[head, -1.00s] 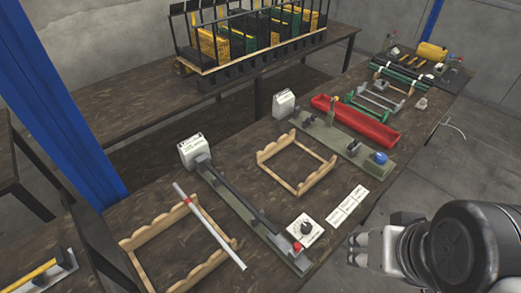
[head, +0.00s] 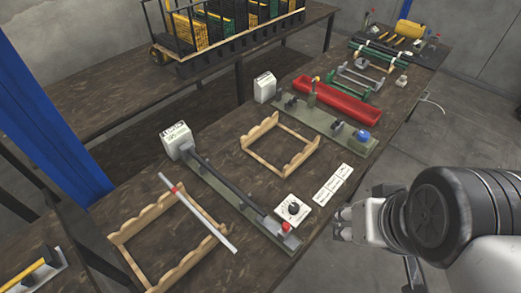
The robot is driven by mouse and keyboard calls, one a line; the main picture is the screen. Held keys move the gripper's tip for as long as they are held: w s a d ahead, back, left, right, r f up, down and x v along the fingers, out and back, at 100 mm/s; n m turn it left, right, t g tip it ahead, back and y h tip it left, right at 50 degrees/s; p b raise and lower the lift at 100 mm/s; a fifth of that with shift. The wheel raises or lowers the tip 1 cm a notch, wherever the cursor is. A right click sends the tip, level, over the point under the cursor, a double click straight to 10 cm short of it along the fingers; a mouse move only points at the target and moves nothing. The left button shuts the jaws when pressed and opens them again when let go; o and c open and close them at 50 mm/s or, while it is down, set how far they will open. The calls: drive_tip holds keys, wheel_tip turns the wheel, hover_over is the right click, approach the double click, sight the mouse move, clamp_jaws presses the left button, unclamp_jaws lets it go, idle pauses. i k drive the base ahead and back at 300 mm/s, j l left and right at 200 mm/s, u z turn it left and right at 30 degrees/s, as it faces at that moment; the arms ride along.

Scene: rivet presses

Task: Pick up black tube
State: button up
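A long dark bar (head: 222,182) lies along the nearer green press (head: 247,205), between its white box and its red knob; I cannot tell if it is a loose black tube or part of the press. Dark and green tubes (head: 379,56) lie side by side at the far end of the table, too small to tell apart well. My gripper (head: 343,223) is at the right, beyond the table's right edge and clear of both. Nothing shows in it, and its finger opening cannot be made out.
A silver tube with a red band (head: 203,217) rests across a wooden rack (head: 154,215). An empty wooden rack (head: 248,151), a red tray (head: 336,101) and a second press (head: 352,137) stand on the table (head: 330,210). Crates stand on the back table.

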sight(251, 204)
drive_tip(key=i+l+u, duration=0.2)
drive_tip(key=i+l, duration=0.4)
drive_tip(key=i+u, duration=0.1)
drive_tip(key=u, duration=1.45)
